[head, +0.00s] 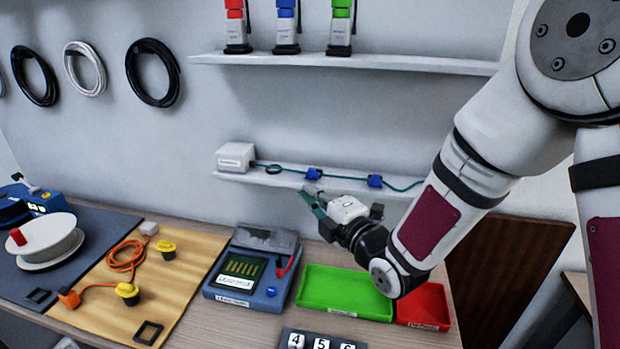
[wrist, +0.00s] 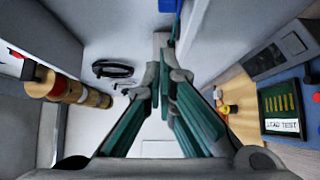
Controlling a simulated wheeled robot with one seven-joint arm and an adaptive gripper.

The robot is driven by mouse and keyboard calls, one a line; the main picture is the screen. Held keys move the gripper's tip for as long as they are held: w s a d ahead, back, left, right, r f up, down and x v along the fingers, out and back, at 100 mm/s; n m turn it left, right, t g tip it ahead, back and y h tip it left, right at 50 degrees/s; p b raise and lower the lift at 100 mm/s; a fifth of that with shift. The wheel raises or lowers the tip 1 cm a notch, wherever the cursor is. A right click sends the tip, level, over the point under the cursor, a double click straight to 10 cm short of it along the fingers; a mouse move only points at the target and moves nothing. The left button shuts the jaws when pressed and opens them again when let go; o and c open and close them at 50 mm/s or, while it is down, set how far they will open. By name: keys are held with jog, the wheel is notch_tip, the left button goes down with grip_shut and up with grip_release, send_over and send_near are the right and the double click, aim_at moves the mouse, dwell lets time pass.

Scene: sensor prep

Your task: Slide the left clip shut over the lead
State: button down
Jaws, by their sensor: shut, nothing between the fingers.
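A teal lead (head: 343,177) runs from a white box (head: 236,158) along the low wall shelf (head: 286,182). The left blue clip (head: 313,173) sits at the lead near the shelf's middle, and the right blue clip (head: 375,181) is further along. Whether either clip is open or shut is too small to tell. My gripper (head: 311,200) is just below and in front of the left clip, apart from it, with its teal fingers shut and empty. The fingers also show in the wrist view (wrist: 164,78); a blue shape at that view's top edge is unclear.
Below are a blue lead tester (head: 270,290), a green tray (head: 318,286) and a red tray (head: 428,312). An orange lead (head: 122,262) lies on a wooden board (head: 195,270) at left. The upper shelf (head: 400,62) holds coloured lamps. The wall between the shelves is clear.

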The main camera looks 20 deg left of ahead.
aim_at(313, 171)
jog(key=w, duration=0.1)
jog(key=w+a, duration=0.1)
jog(key=w, duration=0.1)
jog(key=w+a, duration=0.1)
jog(key=w, duration=0.1)
jog(key=shift+w+p, duration=0.25)
jog(key=shift+p, duration=0.1)
jog(key=shift+w, duration=0.1)
